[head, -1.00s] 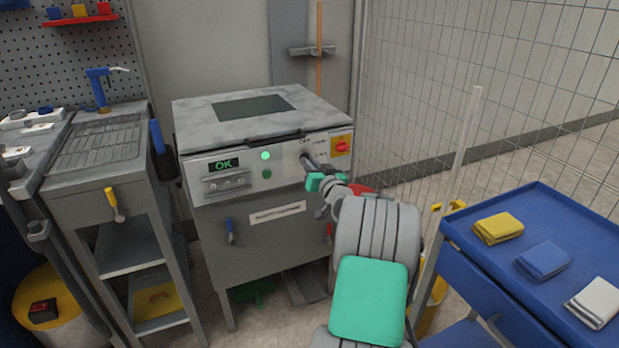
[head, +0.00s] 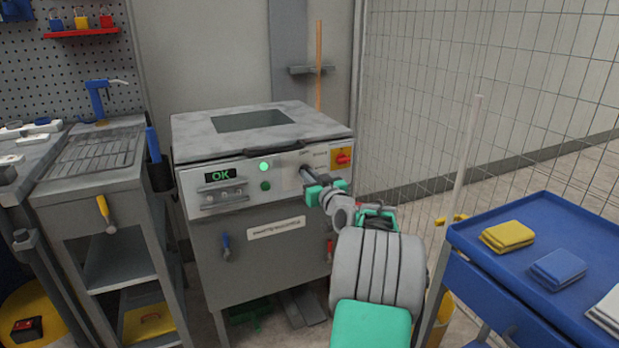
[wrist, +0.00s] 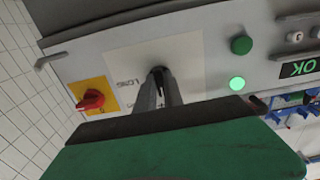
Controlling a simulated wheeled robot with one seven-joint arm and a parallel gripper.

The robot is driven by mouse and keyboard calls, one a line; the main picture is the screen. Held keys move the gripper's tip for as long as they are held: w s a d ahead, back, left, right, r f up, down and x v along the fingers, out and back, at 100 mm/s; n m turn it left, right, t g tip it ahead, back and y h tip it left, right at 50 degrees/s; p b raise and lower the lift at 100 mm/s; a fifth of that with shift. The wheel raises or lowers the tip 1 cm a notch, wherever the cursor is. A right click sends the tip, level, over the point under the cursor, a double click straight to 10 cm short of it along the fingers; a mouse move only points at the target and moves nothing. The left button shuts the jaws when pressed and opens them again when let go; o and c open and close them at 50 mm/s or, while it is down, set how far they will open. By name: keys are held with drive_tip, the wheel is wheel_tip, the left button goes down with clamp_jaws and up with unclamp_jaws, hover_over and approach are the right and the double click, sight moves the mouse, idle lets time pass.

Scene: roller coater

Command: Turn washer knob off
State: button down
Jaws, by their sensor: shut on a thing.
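The washer is a grey cabinet (head: 265,265) with a pale front panel. Its dark knob (wrist: 158,72) sits on a white label plate (wrist: 185,62), mostly hidden behind my fingers. My gripper (head: 304,171) reaches the panel from the front right. In the wrist view my gripper (wrist: 158,84) has its two grey fingers close together on the knob, at the plate. Lettering shows on the plate beside the knob, but the knob's setting cannot be read.
A red rotary switch on a yellow plate (head: 341,158) is right of the knob. A lit green lamp (head: 264,166) and a green OK display (head: 220,175) are to the left. A blue cart (head: 585,212) with folded cloths stands at right, near my arm. A wire fence is behind.

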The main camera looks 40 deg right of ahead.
drive_tip(key=c, duration=1.5)
unclamp_jaws()
drive_tip(key=shift+o, duration=0.2)
drive_tip(key=p+v, duration=0.1)
drive_tip(key=v, duration=0.6)
drive_tip(key=shift+s, duration=0.4)
drive_tip(key=shift+a, duration=0.2)
